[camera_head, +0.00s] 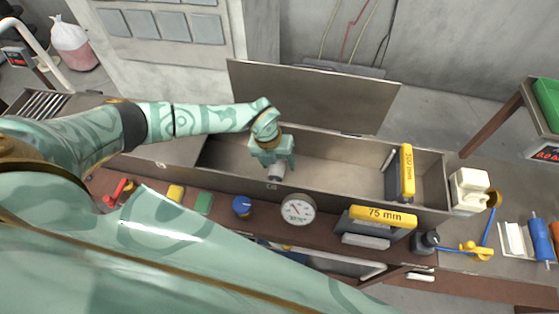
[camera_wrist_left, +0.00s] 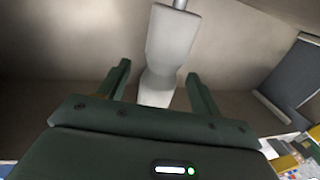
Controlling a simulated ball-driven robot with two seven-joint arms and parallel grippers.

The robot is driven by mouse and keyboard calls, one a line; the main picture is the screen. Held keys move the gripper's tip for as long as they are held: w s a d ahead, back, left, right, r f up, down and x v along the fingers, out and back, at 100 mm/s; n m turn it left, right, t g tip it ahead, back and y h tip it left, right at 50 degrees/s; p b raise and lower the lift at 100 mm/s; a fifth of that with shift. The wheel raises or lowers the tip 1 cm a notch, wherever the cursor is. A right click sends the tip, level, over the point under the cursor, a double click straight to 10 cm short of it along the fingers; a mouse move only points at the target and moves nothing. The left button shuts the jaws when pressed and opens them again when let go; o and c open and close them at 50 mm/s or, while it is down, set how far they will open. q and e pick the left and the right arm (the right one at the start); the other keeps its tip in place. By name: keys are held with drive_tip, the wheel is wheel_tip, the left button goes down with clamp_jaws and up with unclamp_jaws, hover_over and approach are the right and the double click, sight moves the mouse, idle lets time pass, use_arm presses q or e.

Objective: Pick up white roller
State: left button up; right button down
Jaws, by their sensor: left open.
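The white roller (camera_wrist_left: 172,45) is a pale, waisted piece with a metal shaft end at its top in the left wrist view. In the head view only a small pale part of it (camera_head: 277,171) shows below my left gripper, inside the long grey metal trough (camera_head: 335,158). My left gripper (camera_head: 276,163) is open over the roller. In the left wrist view the gripper's two dark green fingers (camera_wrist_left: 158,72) stand on either side of the roller's lower part, with visible gaps. My right gripper is not in view.
A raised metal lid (camera_head: 315,95) stands behind the trough. A yellow-edged plate (camera_head: 407,172) is at the trough's right part. A round gauge (camera_head: 298,209), a blue knob (camera_head: 241,206) and a yellow 75 mm block (camera_head: 382,216) stand along the front. The trough's middle is clear.

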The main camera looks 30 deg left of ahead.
use_arm(q)
drive_tip(key=c, duration=1.2)
drive_tip(key=shift+c, duration=0.2)
drive_tip(key=shift+s+r, duration=0.15)
drive_tip(key=shift+r, duration=0.25)
wheel_tip(320, 180, up, 10)
drive_tip(key=r, duration=0.1)
drive_tip(key=s+d+b, duration=0.1)
drive_tip(key=s+d, duration=0.1)
drive_tip(key=s, duration=0.7)
drive_tip(key=s+d+b, duration=0.1)
drive_tip(key=s+d, duration=0.2)
drive_tip(key=s, duration=0.7)
drive_tip(key=shift+f, duration=0.1)
